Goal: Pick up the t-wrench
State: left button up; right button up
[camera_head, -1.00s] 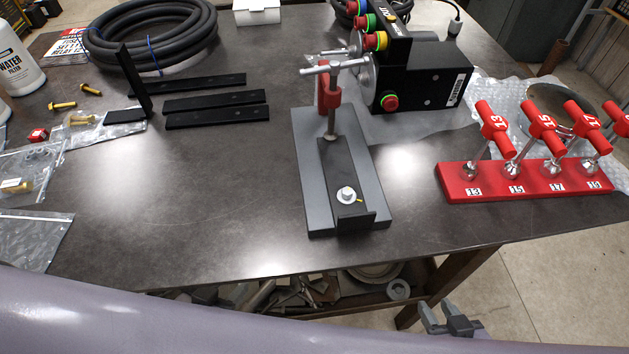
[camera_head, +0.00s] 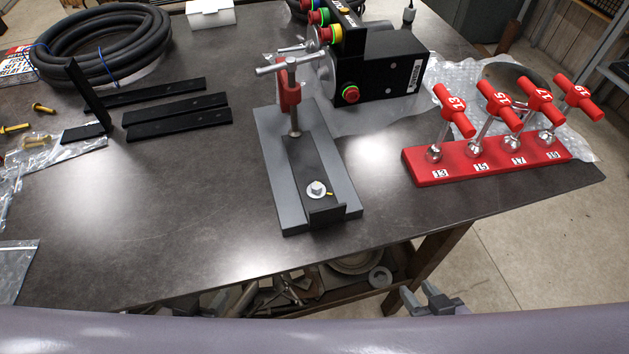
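Several t-wrenches with red T-handles stand in a red rack (camera_head: 470,172) at the right of the table. They are the t-wrench 13 (camera_head: 455,110), the t-wrench 15 (camera_head: 499,104), the t-wrench 17 (camera_head: 540,100) and the t-wrench 19 (camera_head: 578,97). Each leans on a silver shaft above its number label. My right gripper (camera_head: 418,291) shows beyond the table's front edge, below and in front of the rack. Its fingers are apart and nothing shows between them. My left gripper is out of view.
A grey fixture (camera_head: 270,170) with a red clamp (camera_head: 288,92) and a bolt (camera_head: 316,189) stands at mid-table. Behind it are a black box (camera_head: 390,72) with buttons and bubble wrap (camera_head: 455,78). Black bars (camera_head: 175,122) and a coiled hose (camera_head: 105,50) lie left.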

aim_at(498, 104)
jog(key=l+u, duration=0.2)
jog(key=u, duration=0.3)
jog(key=k+l+u, duration=0.1)
jog(key=u, duration=0.4)
jog(key=k+l+u, duration=0.45)
jog(key=l, duration=0.2)
jog(key=k+l+u, duration=0.1)
jog(key=k+l, duration=0.5)
jog(key=i+l, duration=0.1)
jog(key=i, duration=0.25)
